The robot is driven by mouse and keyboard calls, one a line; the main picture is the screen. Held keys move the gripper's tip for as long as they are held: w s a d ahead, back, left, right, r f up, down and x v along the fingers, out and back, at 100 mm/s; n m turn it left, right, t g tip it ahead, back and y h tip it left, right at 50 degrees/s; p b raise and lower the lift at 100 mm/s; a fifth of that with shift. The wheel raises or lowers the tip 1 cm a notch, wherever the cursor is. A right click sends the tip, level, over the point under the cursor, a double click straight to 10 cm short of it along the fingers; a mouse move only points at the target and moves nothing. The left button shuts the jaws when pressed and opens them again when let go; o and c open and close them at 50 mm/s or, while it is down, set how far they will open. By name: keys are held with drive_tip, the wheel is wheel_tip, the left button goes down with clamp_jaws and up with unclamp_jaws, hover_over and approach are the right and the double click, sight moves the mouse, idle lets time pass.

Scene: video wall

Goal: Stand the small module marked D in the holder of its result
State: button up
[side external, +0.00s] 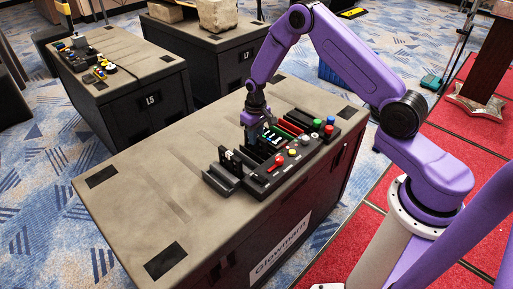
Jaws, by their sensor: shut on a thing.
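My gripper (252,134) points down over the row of holders on the near case. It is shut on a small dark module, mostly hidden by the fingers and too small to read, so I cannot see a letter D. Black slotted holders (221,181) lie at the left end of the row, with a dark module with white marks (229,160) standing there. Right of the gripper are a module with green, white and blue parts (269,133) and red strips (291,127). I cannot tell whether the held module touches a holder.
A black button panel (277,176) with red, yellow, white, green and blue knobs runs along the front of the holders. The left part of the case top (140,170) is clear. Cases marked L5 (150,100) and L7 (245,57) stand behind.

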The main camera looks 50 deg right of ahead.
drive_tip(key=shift+r, duration=2.65)
drive_tip(key=d+r, duration=0.3)
drive_tip(key=d, duration=0.6)
drive_tip(key=d+r, duration=0.2)
drive_tip(key=d, duration=0.7)
drive_tip(key=shift+d+f, duration=0.15)
drive_tip(key=shift+f, duration=1.3)
drive_tip(key=shift+d+f, duration=0.1)
drive_tip(key=shift+f, duration=1.35)
drive_tip(key=shift+f, duration=2.25)
